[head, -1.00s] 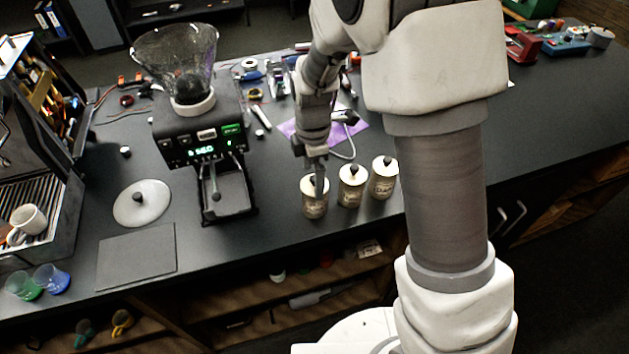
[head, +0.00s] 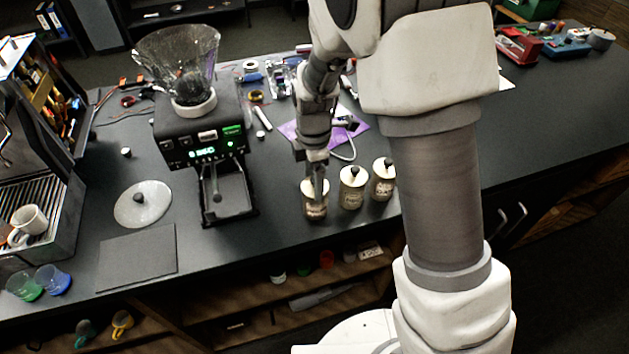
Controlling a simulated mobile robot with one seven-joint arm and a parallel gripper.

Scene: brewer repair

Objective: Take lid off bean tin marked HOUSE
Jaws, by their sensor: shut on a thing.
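A black grinder (head: 205,150) with a clear hopper stands left of the tins. A round pale lid (head: 143,204) and a dark mat (head: 137,257) lie further left. A purple cloth (head: 350,137) with a cable lies behind the tins.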

